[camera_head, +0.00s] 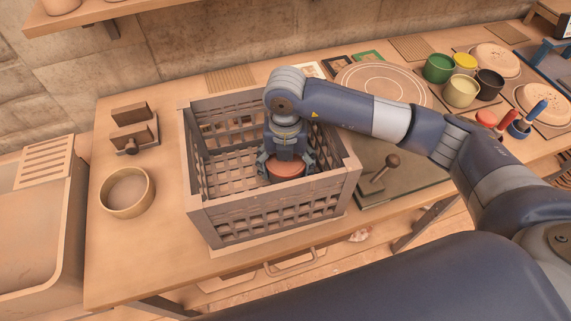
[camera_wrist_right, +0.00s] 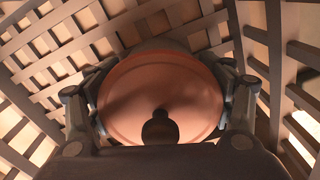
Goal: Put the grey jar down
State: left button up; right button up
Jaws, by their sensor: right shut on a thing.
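The grey jar, seen mostly as its round reddish-brown lid (camera_head: 289,171), is inside the grey slatted crate (camera_head: 268,216) in the head view. My right gripper (camera_head: 286,165) reaches down into the crate from above and is shut around the jar. In the right wrist view the lid (camera_wrist_right: 160,85) with its dark knob fills the middle, with a gripper finger on each side and dark grey behind it. The jar's lower body is hidden, so I cannot tell whether it touches the crate floor. My left gripper is not in view.
The crate walls stand close around my right gripper. A round bowl (camera_head: 127,191) and a small wooden rack (camera_head: 132,128) stand left of the crate. A lever press (camera_head: 385,174) stands close on its right. Several cups, including a green one (camera_head: 438,68), are at the back right.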

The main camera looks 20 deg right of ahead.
jog(key=shift+f, duration=0.25)
jog(key=o, duration=1)
jog(key=shift+r, duration=0.1)
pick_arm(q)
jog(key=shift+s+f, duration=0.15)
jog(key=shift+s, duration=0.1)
pick_arm(e)
jog(key=shift+o, duration=0.7)
